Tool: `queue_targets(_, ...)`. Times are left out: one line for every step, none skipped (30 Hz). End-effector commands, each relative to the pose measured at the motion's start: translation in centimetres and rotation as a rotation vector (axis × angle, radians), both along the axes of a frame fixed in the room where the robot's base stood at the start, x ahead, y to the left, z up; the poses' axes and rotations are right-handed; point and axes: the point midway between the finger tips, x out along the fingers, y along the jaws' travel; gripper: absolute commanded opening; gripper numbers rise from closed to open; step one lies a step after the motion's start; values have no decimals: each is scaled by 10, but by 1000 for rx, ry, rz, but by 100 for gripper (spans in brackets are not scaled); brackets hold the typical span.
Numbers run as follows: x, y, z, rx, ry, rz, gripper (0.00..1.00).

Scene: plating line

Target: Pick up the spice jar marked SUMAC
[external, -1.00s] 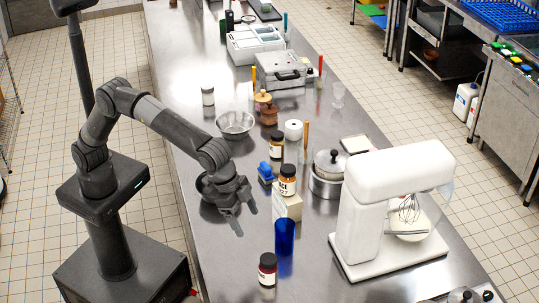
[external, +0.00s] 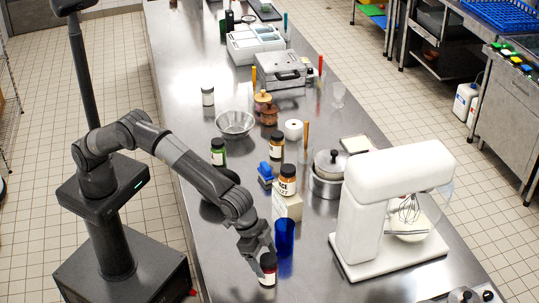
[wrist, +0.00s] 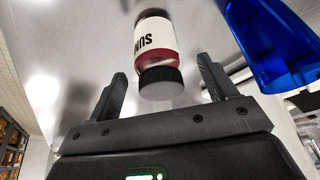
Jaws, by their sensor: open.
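The spice jar (wrist: 156,45) shows in the wrist view with a white label, a dark red band of contents and a black lid. Part of its label reads like "SUM"; the rest is turned away. In the external view this jar (external: 268,272) stands on the steel counter by the blue tumbler, partly covered by my gripper. My gripper (wrist: 162,88) is open, with a finger on each side of the lid's line and the jar ahead between them. I cannot tell whether the fingers reach beside the jar; no contact shows.
A blue tumbler (external: 284,240) stands close to the jar, at the right in the wrist view. A jar on a box (external: 288,207), a white stand mixer (external: 375,205) and a dark bowl (external: 215,210) stand nearby. The counter's left front is clear.

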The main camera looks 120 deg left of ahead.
Motion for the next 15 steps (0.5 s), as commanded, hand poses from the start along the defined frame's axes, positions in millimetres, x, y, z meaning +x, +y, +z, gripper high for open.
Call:
queue_targets(2,0,-9,1,4,0,77)
queue_targets(4,0,-14,1,4,0,77)
queue_targets(6,-1,-20,0,5,0,77)
queue_targets(8,0,-25,1,4,0,77)
queue_targets(9,0,-28,1,3,0,77)
queue_targets(11,0,-32,1,2,0,77)
queue_targets(12,0,-34,1,2,0,77)
queue_targets(13,0,-36,0,2,0,77)
queue_targets(14,0,-36,0,1,0,77)
queue_targets(14,0,-36,0,1,0,77)
queue_targets(14,0,-36,0,1,0,77)
queue_targets(14,0,-36,0,1,0,77)
queue_targets(14,0,-36,0,1,0,77)
queue_targets(14,0,-36,0,1,0,77)
queue_targets(13,0,-36,0,1,0,75)
